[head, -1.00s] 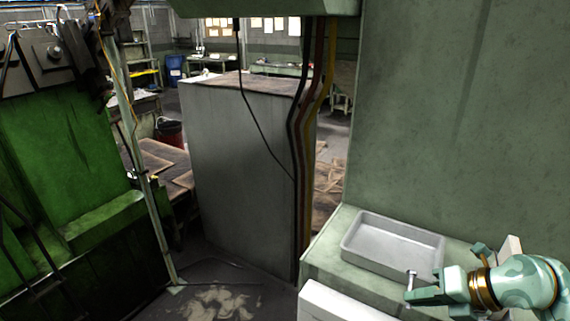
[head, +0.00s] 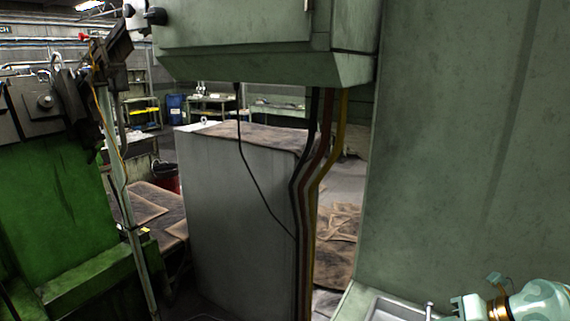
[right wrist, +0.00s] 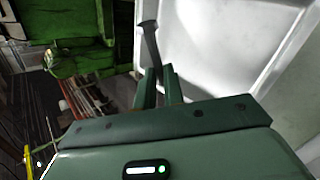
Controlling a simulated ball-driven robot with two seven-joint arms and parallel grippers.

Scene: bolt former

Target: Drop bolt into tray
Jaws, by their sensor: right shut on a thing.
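The grey metal bolt (right wrist: 152,45) is held between the two fingers of my right gripper (right wrist: 156,84), which are shut on it in the right wrist view. Its head points away from the fingers. In the head view the bolt (head: 429,309) shows at the bottom edge, just left of my right gripper. The pale tray (right wrist: 225,45) lies beyond and to the right of the bolt in the right wrist view. Only a corner of the tray (head: 385,308) shows at the bottom of the head view; the rest is cut off. My left gripper is not in view.
A tall pale green machine wall (head: 460,140) rises behind the tray. A grey cabinet (head: 235,215) with hanging cables stands in the middle. A green machine (head: 60,200) is at the left.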

